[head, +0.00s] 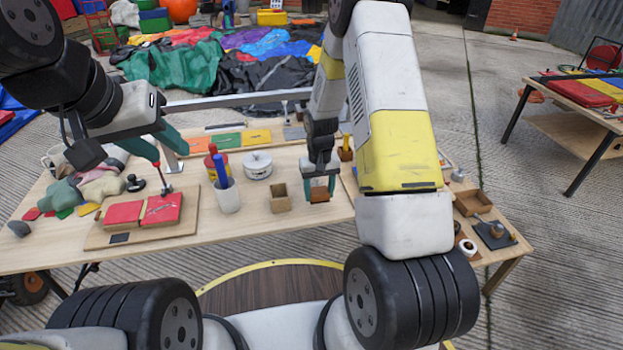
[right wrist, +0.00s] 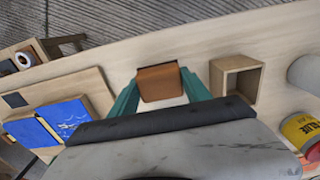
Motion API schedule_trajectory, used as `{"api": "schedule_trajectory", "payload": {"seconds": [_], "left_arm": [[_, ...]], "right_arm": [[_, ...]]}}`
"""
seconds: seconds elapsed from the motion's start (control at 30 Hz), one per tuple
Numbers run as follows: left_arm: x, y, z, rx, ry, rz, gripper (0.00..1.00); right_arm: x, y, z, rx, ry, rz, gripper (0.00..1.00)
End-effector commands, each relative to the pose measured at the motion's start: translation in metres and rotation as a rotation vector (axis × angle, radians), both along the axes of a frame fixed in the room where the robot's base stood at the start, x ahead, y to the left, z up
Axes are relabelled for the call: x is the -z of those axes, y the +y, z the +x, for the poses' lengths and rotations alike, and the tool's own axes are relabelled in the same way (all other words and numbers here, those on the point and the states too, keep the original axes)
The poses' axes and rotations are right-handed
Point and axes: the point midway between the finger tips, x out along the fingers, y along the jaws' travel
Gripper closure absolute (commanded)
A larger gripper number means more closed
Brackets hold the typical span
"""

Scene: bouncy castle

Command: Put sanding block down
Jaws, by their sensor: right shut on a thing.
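The brown sanding block (head: 320,194) is between the teal fingers of my right gripper (head: 320,183), low over the front part of the wooden table (head: 270,226). In the right wrist view the block (right wrist: 161,83) shows its orange-brown face, with a finger on each side; my right gripper (right wrist: 165,95) is shut on it. I cannot tell whether the block touches the table. A small open wooden box (head: 280,197) stands just left of it, apart; it also shows in the right wrist view (right wrist: 248,82). My left gripper (head: 172,155) has its fingers spread above a red-handled tool (head: 159,172).
A white cup with markers (head: 228,198), a white round tin (head: 257,165) and red pads on a board (head: 122,214) are to the left. A wooden tray (head: 473,203) and a black plate (head: 494,234) are at the right end. The front table strip is clear.

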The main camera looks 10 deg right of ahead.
Motion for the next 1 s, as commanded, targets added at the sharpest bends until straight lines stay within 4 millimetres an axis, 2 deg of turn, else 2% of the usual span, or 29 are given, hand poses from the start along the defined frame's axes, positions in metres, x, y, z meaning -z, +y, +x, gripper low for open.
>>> {"api": "schedule_trajectory", "payload": {"seconds": [0.07, 0.2, 0.27, 0.63, 0.67, 0.7, 0.77, 1.0], "left_arm": [[0.0, 0.0, 0.0, 0.0, 0.0, 0.0, 0.64], [0.0, 0.0, 0.0, 0.0, 0.0, 0.0, 0.64], [0.0, 0.0, 0.0, 0.0, 0.0, 0.0, 0.64], [0.0, 0.0, 0.0, 0.0, 0.0, 0.0, 0.64], [0.0, 0.0, 0.0, 0.0, 0.0, 0.0, 0.64], [0.0, 0.0, 0.0, 0.0, 0.0, 0.0, 0.64], [0.0, 0.0, 0.0, 0.0, 0.0, 0.0, 0.64], [0.0, 0.0, 0.0, 0.0, 0.0, 0.0, 0.64]], "right_arm": [[0.001, -0.008, 0.008, 0.004, -0.002, 0.0, 1.0], [0.027, -0.006, 0.005, 0.0, 0.003, 0.0, 1.0], [0.034, -0.006, 0.005, 0.0, 0.002, 0.0, 1.0], [0.039, -0.006, 0.006, 0.001, 0.0, 0.0, 1.0], [0.039, -0.006, 0.006, 0.001, -0.001, 0.0, 0.43], [0.039, -0.006, 0.006, 0.001, -0.001, 0.0, 0.35], [0.039, -0.006, 0.006, 0.001, -0.001, 0.0, 0.23], [0.039, -0.005, 0.006, 0.001, 0.0, 0.0, 0.23]]}}
